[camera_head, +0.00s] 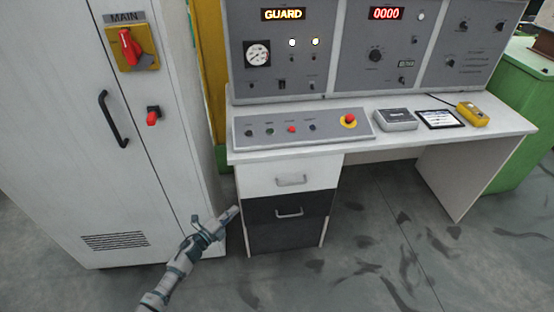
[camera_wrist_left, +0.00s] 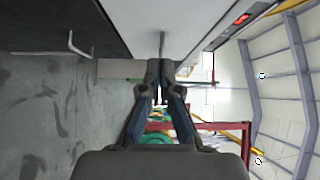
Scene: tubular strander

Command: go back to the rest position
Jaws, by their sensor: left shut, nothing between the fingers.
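My left gripper (camera_head: 231,215) is low in the head view, in front of the gap between the white cabinet and the desk's drawers. Its arm comes in from the bottom edge. In the left wrist view the fingers of the left gripper (camera_wrist_left: 161,67) are close together, with nothing seen between them. My right gripper is in neither view.
A white cabinet (camera_head: 70,150) with a red main switch (camera_head: 130,47) stands on the left. A desk (camera_head: 440,142) carries a button panel (camera_head: 300,129). Its drawers (camera_head: 289,180) are right of my gripper. Bare floor (camera_head: 370,240) shows in front.

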